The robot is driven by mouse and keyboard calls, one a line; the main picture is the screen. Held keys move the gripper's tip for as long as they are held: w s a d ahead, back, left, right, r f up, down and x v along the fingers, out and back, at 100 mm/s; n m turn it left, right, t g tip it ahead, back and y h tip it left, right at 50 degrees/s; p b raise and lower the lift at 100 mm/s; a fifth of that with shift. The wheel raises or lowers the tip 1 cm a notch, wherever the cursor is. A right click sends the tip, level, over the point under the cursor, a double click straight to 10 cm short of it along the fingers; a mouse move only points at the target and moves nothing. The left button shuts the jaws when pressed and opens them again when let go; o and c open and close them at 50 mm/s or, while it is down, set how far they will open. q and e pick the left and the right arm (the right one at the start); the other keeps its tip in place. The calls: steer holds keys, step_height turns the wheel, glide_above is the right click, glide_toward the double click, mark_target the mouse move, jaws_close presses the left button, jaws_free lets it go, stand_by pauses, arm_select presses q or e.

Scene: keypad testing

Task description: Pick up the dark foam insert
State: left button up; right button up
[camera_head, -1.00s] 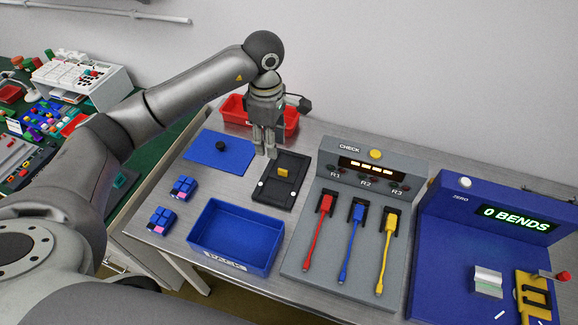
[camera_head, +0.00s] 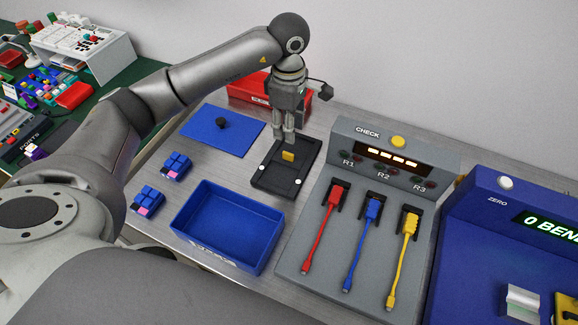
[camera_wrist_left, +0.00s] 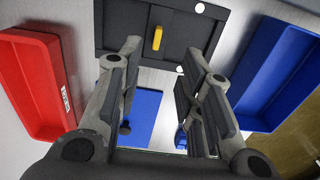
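The dark foam insert appears to be the flat black rectangular piece (camera_head: 270,176) with a raised yellow tab (camera_head: 288,155) on the table. In the left wrist view the dark piece (camera_wrist_left: 126,34) is at the top, with the yellow tab (camera_wrist_left: 157,38) upright in its middle. My left gripper (camera_head: 284,140) points down at the far edge of the dark piece. In the left wrist view the gripper (camera_wrist_left: 164,50) is open, with nothing between its fingers. Whether the fingertips touch the dark piece cannot be told. My right gripper is not in view.
A blue bin (camera_head: 226,256) stands in front of the dark piece, a red bin (camera_head: 252,92) behind. A blue plate with a black knob (camera_head: 206,132) lies left. The grey CHECK station (camera_head: 326,283) with red, blue and yellow cables is close on the right.

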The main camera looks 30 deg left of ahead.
arm_select(q)
steer(key=shift+f, duration=0.55)
steer(key=p, duration=0.1)
glide_above(288, 153)
steer(key=f, duration=0.4)
steer(key=shift+s+d+f, duration=0.2)
steer(key=shift+s, duration=0.05)
steer(key=f+p, duration=0.1)
steer(key=f, duration=0.3)
steer(key=shift+w+a+f+p, duration=0.2)
steer(key=shift+f+p, duration=0.2)
steer(key=shift+f, duration=0.5)
jaws_close()
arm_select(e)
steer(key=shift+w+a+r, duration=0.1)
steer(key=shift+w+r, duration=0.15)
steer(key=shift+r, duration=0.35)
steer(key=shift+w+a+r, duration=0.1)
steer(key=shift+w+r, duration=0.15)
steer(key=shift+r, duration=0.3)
